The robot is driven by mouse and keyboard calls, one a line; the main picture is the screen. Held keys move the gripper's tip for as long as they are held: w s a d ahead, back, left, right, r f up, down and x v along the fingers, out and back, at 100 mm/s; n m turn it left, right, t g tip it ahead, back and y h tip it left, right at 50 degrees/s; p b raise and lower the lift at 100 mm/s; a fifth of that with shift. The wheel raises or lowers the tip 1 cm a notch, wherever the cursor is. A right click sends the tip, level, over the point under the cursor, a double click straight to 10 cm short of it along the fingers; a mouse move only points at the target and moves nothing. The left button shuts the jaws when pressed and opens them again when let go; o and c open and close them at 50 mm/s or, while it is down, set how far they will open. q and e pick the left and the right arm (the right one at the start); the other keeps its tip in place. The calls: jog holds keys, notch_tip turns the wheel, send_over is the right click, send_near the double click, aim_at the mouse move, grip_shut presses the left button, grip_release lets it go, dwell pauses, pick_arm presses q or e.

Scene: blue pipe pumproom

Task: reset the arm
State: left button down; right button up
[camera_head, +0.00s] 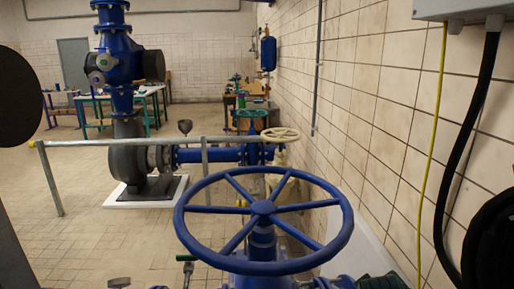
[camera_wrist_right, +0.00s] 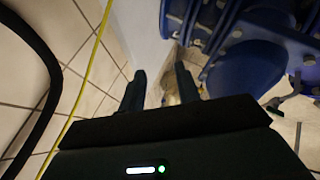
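My right gripper (camera_wrist_right: 160,72) shows in the right wrist view with its two dark fingers apart and nothing between them. Pale floor and wall show past the fingertips. Blue pipework (camera_wrist_right: 255,75) lies to the right of the fingers, apart from them in the picture. In the head view I cannot make out either gripper. Dark rounded shapes cut in at the left edge and the lower right corner; I cannot tell for sure what they are. My left gripper is not seen in either view.
A large blue handwheel (camera_head: 263,207) fills the lower middle, close ahead. A tiled wall (camera_head: 385,110) runs along the right, with a black hose (camera_head: 462,150) and yellow cable (camera_head: 432,140). A metal railing (camera_head: 100,143) and blue pump (camera_head: 118,70) stand left. Open floor (camera_head: 90,235) lies lower left.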

jog(key=s+a+f+m+g+y, duration=0.15)
jog(key=s+f, duration=0.35)
jog(key=s, duration=0.7)
jog(key=s+a+f+m+g+y, duration=0.1)
jog(key=s+a+f+g+y, duration=0.3)
jog(key=s, duration=0.7)
jog(key=w+a+f+t+y, duration=0.1)
jog(key=w+a+f+t, duration=0.3)
jog(key=w+f+t, duration=0.2)
jog(key=shift+w+f+n+t+y, duration=0.2)
jog(key=shift+f+n+t+y, duration=0.15)
jog(key=shift+f+t, duration=1.1)
jog(key=shift+d+r, duration=0.1)
